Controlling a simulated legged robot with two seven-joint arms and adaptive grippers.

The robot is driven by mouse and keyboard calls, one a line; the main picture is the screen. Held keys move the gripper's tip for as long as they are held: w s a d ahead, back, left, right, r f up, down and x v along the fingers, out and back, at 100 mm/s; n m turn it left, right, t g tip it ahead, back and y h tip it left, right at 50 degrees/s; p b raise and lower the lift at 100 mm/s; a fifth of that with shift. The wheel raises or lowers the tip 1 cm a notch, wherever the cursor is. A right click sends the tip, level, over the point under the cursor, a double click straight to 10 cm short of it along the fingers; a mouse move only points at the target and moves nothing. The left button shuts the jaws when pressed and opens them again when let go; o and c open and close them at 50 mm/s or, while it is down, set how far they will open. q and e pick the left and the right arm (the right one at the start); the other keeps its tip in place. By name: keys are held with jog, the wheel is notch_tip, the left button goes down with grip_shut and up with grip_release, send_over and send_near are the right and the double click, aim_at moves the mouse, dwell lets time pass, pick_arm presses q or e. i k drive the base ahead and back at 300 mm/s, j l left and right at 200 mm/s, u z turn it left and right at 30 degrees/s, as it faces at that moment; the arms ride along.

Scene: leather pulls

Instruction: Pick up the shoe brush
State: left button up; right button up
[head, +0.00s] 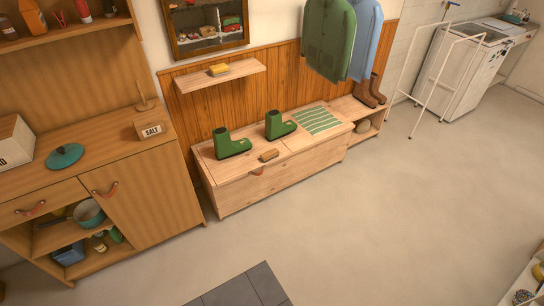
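A small brown block-like item (269,155), which looks like the shoe brush, lies on top of the wooden bench chest (280,180) near its front edge. It is in front of and between two green boots (232,143). The bench has a leather pull on its front, just below the brush. Neither of my grippers shows in the head view.
A green striped mat (318,120) lies on the bench's right part. A wall shelf (245,75) above holds a yellowish block (219,69). A wooden cabinet (150,200) stands at left. The floor (360,225) before the bench is clear.

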aim_at(272, 154)
jog(key=i+l+u, duration=0.1)
jog(key=u, duration=0.3)
jog(key=i+l+u, duration=0.15)
jog(key=u, duration=0.25)
jog(key=i+l+u, duration=0.1)
jog(key=l+u, duration=0.15)
jog(key=u, duration=0.15)
jog(key=i+l+u, duration=0.1)
jog(key=l+u, duration=0.15)
jog(key=u, duration=0.15)
